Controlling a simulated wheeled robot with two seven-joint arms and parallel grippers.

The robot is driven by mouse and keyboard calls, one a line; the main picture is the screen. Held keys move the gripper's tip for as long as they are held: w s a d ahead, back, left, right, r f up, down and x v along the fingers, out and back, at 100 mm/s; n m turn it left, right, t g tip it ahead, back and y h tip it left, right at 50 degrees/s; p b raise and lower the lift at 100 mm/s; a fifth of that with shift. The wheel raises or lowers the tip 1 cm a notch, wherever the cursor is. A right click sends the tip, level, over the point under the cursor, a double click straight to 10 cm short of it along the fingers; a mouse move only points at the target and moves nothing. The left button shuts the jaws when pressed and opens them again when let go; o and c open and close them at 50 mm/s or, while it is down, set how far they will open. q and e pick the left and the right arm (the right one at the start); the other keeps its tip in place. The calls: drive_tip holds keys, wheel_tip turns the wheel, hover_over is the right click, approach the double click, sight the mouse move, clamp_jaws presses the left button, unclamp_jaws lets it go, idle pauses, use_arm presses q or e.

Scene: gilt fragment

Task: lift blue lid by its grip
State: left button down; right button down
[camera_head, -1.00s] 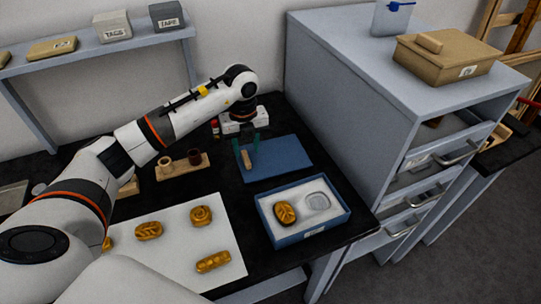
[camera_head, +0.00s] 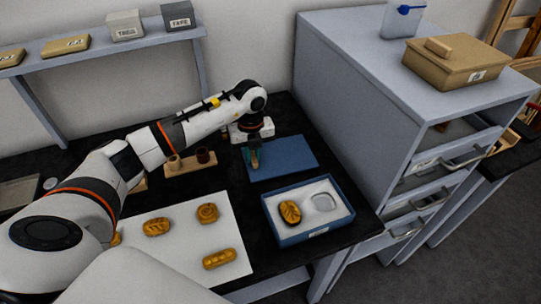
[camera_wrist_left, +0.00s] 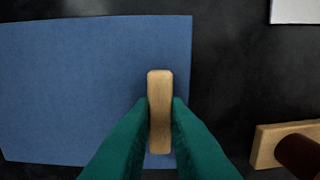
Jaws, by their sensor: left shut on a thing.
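The blue lid (camera_head: 290,158) lies flat on the black bench, behind the blue box, in the head view. It fills much of the left wrist view (camera_wrist_left: 80,85). Its wooden grip (camera_wrist_left: 159,110) is a pale bar near one edge of the lid, and it also shows in the head view (camera_head: 255,160). My left gripper (camera_wrist_left: 160,108) has its green fingers on both sides of the grip, shut on it. I cannot tell any gap between lid and bench. My right gripper is not in view.
A blue box (camera_head: 311,232) holds a gilt piece (camera_head: 290,211) and a clear recess in white padding. Several gilt pieces lie on a white sheet (camera_head: 185,265). A wooden holder (camera_head: 185,168) stands left of the lid. A grey cabinet (camera_head: 350,110) rises on the right.

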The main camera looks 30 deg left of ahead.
use_arm(q)
wheel_tip(320, 180, up, 9)
drive_tip(key=shift+f+b, duration=0.1)
drive_tip(key=shift+b, duration=0.65)
wheel_tip(320, 180, up, 7)
drive_tip(key=p, duration=0.4)
drive_tip(key=shift+p, duration=0.3)
